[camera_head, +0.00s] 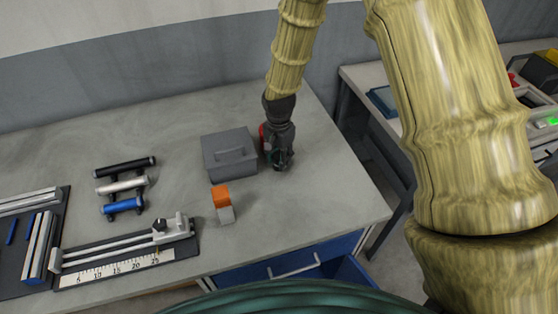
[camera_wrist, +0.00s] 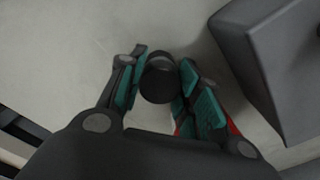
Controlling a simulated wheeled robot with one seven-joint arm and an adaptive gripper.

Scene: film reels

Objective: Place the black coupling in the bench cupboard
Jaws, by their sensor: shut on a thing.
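The black coupling (camera_wrist: 160,80) shows in the wrist view as a dark round piece between my fingertips. My gripper (camera_wrist: 158,82) is shut on it, with a teal pad on each side. In the head view my gripper (camera_head: 279,162) is low over the workbench (camera_head: 340,190), just right of a grey lidded box. I cannot tell whether the coupling touches the bench top. In the head view the coupling is hard to make out among the dark fingers. Blue fronts of the bench cupboard (camera_head: 294,262) with a pale handle show below the bench's front edge; its inside is mostly hidden.
The grey box (camera_head: 230,153) with a handle stands close beside my gripper. An orange-and-grey block (camera_head: 222,204) lies in front of it. Rollers on a rack (camera_head: 125,187) and a ruled rail fixture (camera_head: 125,256) are to the left. The bench's right corner is clear.

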